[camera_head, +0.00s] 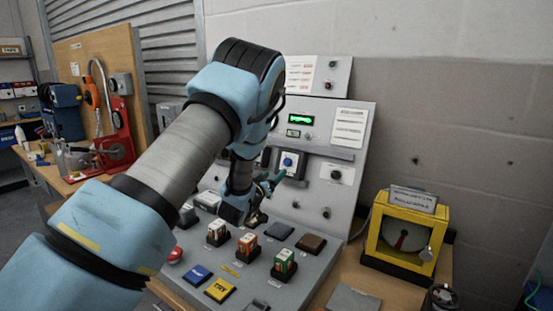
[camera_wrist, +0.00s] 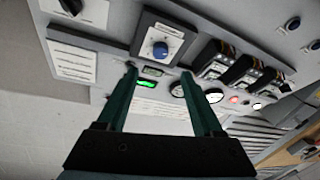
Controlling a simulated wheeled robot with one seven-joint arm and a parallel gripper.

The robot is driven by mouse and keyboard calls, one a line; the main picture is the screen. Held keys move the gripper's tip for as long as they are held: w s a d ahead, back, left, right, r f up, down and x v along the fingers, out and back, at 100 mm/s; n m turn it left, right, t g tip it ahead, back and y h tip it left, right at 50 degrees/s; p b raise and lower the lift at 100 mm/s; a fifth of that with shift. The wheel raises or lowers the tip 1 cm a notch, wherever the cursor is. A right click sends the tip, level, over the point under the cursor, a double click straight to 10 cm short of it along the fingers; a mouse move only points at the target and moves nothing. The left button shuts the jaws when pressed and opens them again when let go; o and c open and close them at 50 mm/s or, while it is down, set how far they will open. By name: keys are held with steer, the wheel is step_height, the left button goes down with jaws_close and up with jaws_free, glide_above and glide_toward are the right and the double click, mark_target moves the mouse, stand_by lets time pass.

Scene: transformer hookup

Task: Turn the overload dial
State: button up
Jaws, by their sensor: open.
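A blue round dial (camera_head: 288,162) sits on a dark-framed square module on the upright panel. I take it to be the overload dial. In the wrist view the blue dial (camera_wrist: 160,50) shows just beyond the fingertips, roughly centred between them. My gripper (camera_head: 275,180) is in front of the panel, just below and left of the dial. In the wrist view my gripper (camera_wrist: 158,74) has its two green fingers spread, with nothing between them. I cannot tell whether a fingertip touches the module.
A black knob (camera_head: 336,174) is right of the dial, and a green display (camera_head: 300,120) is above it. Several coloured blocks (camera_head: 247,245) stand on the sloping console below. A yellow gauge box (camera_head: 405,232) stands to the right. A red stand (camera_head: 115,130) is at the left.

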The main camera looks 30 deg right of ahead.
mark_target(286, 163)
steer(key=p+x, duration=0.4)
steer(key=x, duration=0.5)
steer(key=shift+r, duration=0.1)
steer(key=shift+w+d, duration=0.35)
steer(key=shift+d, duration=0.15)
steer(key=shift+c, duration=0.2)
jaws_close()
